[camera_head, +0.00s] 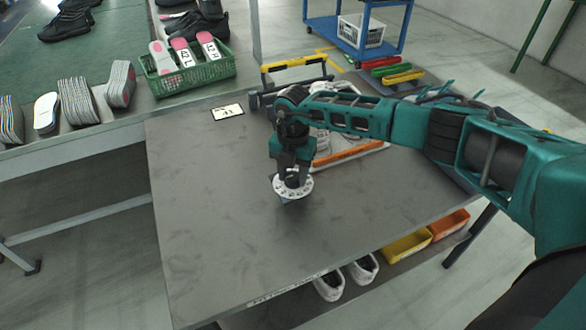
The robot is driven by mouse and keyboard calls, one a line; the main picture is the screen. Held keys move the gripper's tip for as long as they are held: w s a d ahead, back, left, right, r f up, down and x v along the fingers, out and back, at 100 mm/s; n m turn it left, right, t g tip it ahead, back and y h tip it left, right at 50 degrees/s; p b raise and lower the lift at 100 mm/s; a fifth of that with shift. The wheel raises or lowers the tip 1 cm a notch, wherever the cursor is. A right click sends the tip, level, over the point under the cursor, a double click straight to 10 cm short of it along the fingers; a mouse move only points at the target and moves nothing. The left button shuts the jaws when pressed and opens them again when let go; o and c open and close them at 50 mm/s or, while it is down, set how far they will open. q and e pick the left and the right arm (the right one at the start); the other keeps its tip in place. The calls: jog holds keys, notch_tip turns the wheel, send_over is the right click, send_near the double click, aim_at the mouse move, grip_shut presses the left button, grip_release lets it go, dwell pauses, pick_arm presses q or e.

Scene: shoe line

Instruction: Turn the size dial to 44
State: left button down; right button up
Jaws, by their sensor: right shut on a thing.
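The size dial (306,188) is a white round disc with dark marks, near the middle of the grey table. My right gripper (291,178) reaches down onto it from above and is shut on its centre knob, which the fingers mostly hide. The numbers on the disc are too small to read, so I cannot tell which size it is set to. A small white card (227,112) with dark print lies on the table at the back left; its print is not legible. My left gripper is not in view.
A white tray with an orange front edge (347,155) stands behind my right arm. A green basket (190,77) with insoles sits at the back left, beside rows of insoles. Yellow (408,246) and orange bins and white shoes are below the table. The table's front left is clear.

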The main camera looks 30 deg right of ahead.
aim_at(294, 176)
dwell(0.6)
jog(key=o, duration=0.9)
jog(key=shift+o, duration=0.8)
notch_tip(294, 176, up, 13)
jog(key=p, duration=0.1)
